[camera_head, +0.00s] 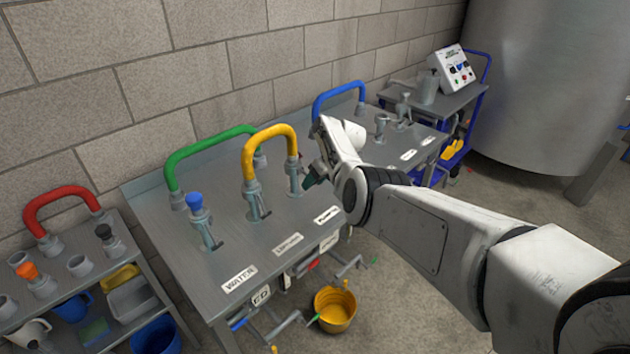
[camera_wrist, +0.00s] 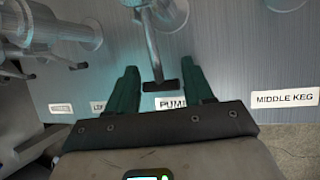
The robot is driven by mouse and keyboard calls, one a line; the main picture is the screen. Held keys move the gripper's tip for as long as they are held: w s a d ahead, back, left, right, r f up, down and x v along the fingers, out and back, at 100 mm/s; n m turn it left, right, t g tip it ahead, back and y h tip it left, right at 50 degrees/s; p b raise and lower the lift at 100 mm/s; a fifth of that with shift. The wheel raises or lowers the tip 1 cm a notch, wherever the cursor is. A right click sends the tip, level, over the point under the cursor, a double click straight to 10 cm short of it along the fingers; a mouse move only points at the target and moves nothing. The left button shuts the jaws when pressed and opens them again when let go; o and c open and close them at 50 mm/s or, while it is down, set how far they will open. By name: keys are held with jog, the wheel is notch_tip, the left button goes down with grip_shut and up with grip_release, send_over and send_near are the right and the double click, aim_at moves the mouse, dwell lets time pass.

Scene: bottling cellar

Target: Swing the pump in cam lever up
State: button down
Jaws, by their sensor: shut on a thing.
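In the wrist view the cam lever (camera_wrist: 153,45) is a thin grey bar with a dark crosspiece at its end. It runs from a grey fitting (camera_wrist: 171,12) toward a partly covered label starting "PUMP" (camera_wrist: 171,103). My gripper (camera_wrist: 160,88) has its two green fingers on either side of the crosspiece and is shut on it. How far the lever is tilted is hard to tell. In the head view my gripper (camera_head: 313,178) is beside the right-hand fitting (camera_head: 294,178) under the yellow hose (camera_head: 268,133); the lever is hidden there.
The metal bench (camera_head: 190,262) also carries a green hose (camera_head: 208,148), a blue hose (camera_head: 337,92) and a blue-capped fitting (camera_head: 200,222). A yellow bucket (camera_head: 335,309) stands on the floor in front. A shelf cart with a red hose (camera_head: 60,196) is at left.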

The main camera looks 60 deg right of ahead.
jog(key=shift+w+r, duration=0.55)
jog(key=c, duration=0.9)
grip_release()
jog(key=shift+o, duration=1.4)
jog(key=shift+f, duration=0.2)
jog(key=shift+s+f, duration=0.1)
jog(key=shift+s, duration=0.05)
jog(key=p+v, duration=0.2)
jog(key=v, duration=0.8)
jog(key=shift+s+r, duration=0.25)
jog(key=shift+r, duration=0.1)
jog(key=shift+o, duration=0.2)
